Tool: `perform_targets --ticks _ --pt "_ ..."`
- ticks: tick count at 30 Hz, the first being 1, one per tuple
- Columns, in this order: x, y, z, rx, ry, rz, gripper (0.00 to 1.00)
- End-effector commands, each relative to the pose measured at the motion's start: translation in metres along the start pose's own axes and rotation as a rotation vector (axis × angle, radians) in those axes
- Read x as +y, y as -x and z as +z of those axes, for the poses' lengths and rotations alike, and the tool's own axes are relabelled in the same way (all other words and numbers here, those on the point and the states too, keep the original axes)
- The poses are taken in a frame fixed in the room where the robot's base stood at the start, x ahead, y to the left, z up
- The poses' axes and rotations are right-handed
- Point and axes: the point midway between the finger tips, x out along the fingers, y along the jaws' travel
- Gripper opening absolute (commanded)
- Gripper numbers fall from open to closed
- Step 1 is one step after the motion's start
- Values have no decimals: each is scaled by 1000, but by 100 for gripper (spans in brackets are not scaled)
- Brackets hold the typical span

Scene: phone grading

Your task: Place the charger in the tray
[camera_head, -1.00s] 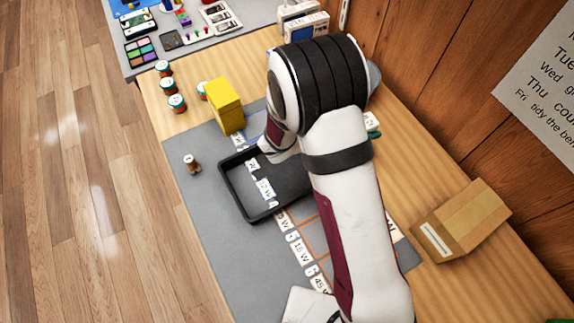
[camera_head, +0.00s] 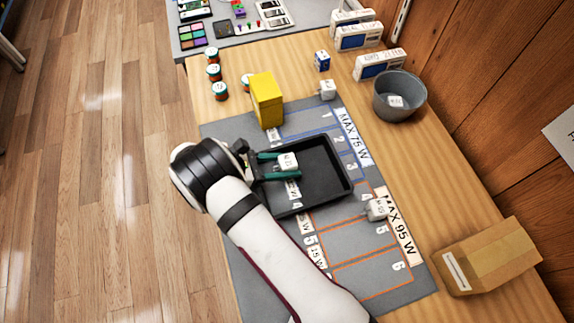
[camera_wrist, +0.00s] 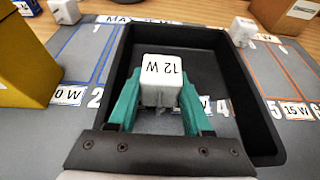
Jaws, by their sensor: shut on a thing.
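A small white charger (camera_head: 287,160) marked 12 W is between the green fingers of my gripper (camera_head: 277,167). In the wrist view the charger (camera_wrist: 161,80) sits between the green fingertips (camera_wrist: 160,95), and the gripper is shut on it. The black tray (camera_head: 345,178) lies on the grey mat, and in the wrist view its right wall (camera_wrist: 250,95) shows clearly. The charger is over the left part of the tray. I cannot tell whether its underside touches the tray floor.
A yellow box (camera_head: 266,100) stands behind the tray. Other white chargers stand at the mat's back edge (camera_head: 327,90) and on its right side (camera_head: 376,209). A grey bin (camera_head: 400,97) holds another one. A cardboard box (camera_head: 490,257) is at the right.

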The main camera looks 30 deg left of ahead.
Motion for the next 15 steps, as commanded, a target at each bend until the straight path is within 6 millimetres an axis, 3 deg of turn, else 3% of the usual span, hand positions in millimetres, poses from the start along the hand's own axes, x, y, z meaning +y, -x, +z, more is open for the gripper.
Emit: perform_targets --ticks 3,12,13,15 --pt "0 -5 -11 0 0 1 0" --pt "0 -6 -13 0 -1 1 0" --pt "0 -6 -14 0 -1 1 51" --pt "0 -6 -13 0 -1 1 62"
